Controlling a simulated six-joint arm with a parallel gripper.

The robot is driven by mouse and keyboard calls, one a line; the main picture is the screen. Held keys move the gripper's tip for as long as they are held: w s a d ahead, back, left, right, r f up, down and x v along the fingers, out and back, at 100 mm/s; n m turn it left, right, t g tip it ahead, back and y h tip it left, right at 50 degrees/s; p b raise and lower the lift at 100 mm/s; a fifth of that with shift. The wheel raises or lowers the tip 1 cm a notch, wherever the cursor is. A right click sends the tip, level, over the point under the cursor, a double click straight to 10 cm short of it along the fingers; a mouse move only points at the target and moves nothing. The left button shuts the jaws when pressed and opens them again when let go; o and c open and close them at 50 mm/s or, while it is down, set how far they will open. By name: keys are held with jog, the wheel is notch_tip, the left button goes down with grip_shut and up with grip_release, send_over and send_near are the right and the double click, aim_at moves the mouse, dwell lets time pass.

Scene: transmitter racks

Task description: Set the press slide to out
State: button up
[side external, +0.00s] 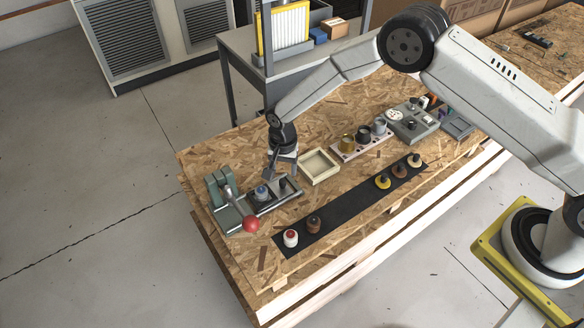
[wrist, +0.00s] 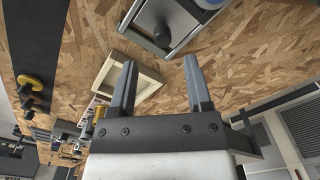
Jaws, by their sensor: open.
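The press (side external: 222,197) stands at the near-left end of the bench, grey-green with a lever ending in a red ball (side external: 251,225). A grey-framed slide unit (side external: 291,193) runs from it to the right. It carries a round piece with a blue top (side external: 262,191) and a dark knob (side external: 283,187). The wrist view shows the knob (wrist: 162,34) and part of the blue piece (wrist: 209,3) at the top. My gripper (side external: 271,172) is above the bench just behind the slide. Its fingers (wrist: 160,66) are apart and empty, and not touching the knob.
A cream tray (side external: 320,166) lies right of the slide. Behind it are a white holder with several cups (side external: 362,141) and a grey control box (side external: 412,122). A black strip (side external: 345,208) with several knobbed pieces runs along the front. Bare board lies left of the tray.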

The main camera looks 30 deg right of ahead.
jog(key=shift+r, duration=1.25)
jog(key=s+d+r+n+t, duration=0.1)
jog(key=s+d+r+n, duration=0.1)
jog(key=s+d+r, duration=0.3)
jog(key=s+d+r+n, duration=0.3)
jog(key=d+r, duration=0.2)
jog(key=r, duration=0.3)
jog(key=s+d+r+n, duration=0.2)
jog(key=s+d, duration=0.1)
jog(key=s, duration=0.4)
jog(key=s+d+r+n+t, duration=0.1)
jog(key=s+d+r+n, duration=0.1)
jog(key=s, duration=0.6)
jog(key=shift+d+r+t, duration=0.3)
jog(key=shift+d+r, duration=0.1)
jog(key=shift+d, duration=0.05)
